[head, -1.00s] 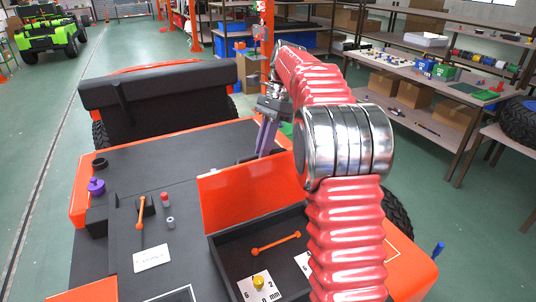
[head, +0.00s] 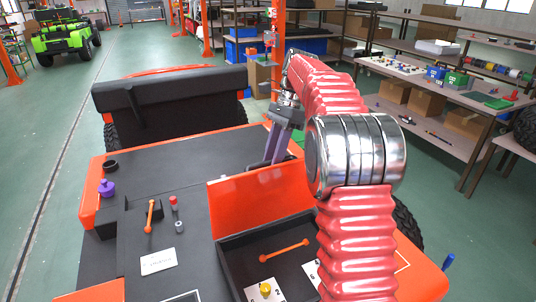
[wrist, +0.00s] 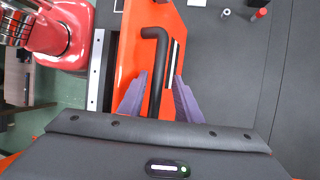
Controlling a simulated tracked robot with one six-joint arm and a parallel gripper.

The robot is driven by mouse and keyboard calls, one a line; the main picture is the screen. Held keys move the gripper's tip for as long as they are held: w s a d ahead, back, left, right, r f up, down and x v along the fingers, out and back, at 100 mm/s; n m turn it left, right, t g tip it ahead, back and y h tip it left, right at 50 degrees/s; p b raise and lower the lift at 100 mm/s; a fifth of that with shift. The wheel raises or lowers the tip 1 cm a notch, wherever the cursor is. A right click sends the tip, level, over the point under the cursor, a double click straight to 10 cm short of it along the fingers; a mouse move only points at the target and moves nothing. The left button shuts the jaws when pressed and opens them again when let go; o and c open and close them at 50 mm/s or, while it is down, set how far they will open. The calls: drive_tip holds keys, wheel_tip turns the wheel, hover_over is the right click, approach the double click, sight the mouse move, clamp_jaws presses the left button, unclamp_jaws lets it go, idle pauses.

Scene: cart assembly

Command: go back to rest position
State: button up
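My gripper (head: 272,158) has two grey-purple fingers and points down behind the raised orange lid panel (head: 262,202) of the cart. In the wrist view the fingers of my gripper (wrist: 158,100) stand apart. A black bent handle (wrist: 156,70) shows between them over the orange panel (wrist: 136,55), with gaps on both sides. I cannot tell its depth relative to the fingertips. My red ribbed arm with its chrome joint arches over the right side of the cart and hides part of it.
The black open box (head: 235,262) in front of the lid holds an orange rod (head: 277,251) and a yellow knob (head: 265,289). A purple knob (head: 107,188) and an orange-handled lever (head: 150,216) stand at left. A workbench (head: 445,85) with parts stands at right.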

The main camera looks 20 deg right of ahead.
drive_tip(key=s+a+r+n+t+h, duration=0.2)
drive_tip(key=s+a+r+n+t, duration=0.1)
drive_tip(key=s+a+r+n, duration=0.45)
drive_tip(key=s+a+f+n+t+h, duration=0.1)
drive_tip(key=s+f+n, duration=0.4)
drive_tip(key=s, duration=0.5)
drive_tip(key=s+a+f+n+t+h, duration=0.1)
drive_tip(key=s+f+n+t, duration=0.3)
drive_tip(key=s, duration=0.5)
drive_tip(key=shift+s+a+f+n, duration=0.35)
drive_tip(key=shift+a+f+n, duration=0.55)
drive_tip(key=shift+f, duration=0.45)
